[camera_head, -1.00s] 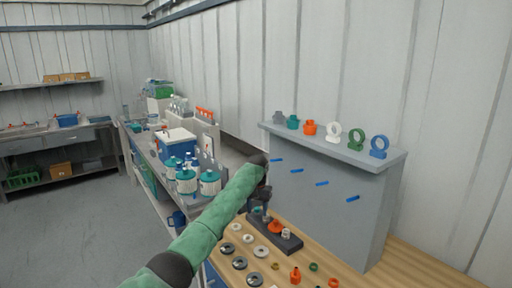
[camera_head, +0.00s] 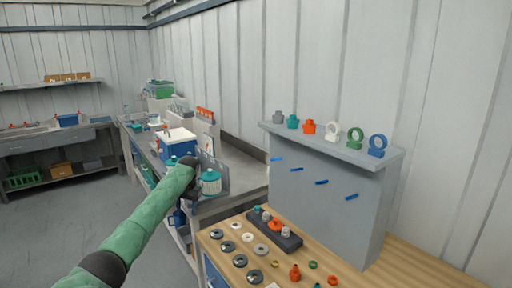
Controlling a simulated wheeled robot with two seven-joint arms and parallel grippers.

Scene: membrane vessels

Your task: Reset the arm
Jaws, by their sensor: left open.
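My left arm in its green sleeve (camera_head: 145,219) comes in from the lower left. My left gripper (camera_head: 191,194) is small and dark at its end, in front of the metal bench's near end. It is open, with nothing visible in it. It is left of a white vessel with a teal lid (camera_head: 210,182) and partly covers the things behind it. I cannot tell if it touches any of them. My right gripper is not in view.
The wooden table (camera_head: 405,262) holds a dark block (camera_head: 291,240) with several fittings, and several discs and small rings. A grey panel (camera_head: 340,200) with blue pegs carries a shelf of fittings and ring stands. A blue-and-white box (camera_head: 175,145) stands on the metal bench. Floor at left is clear.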

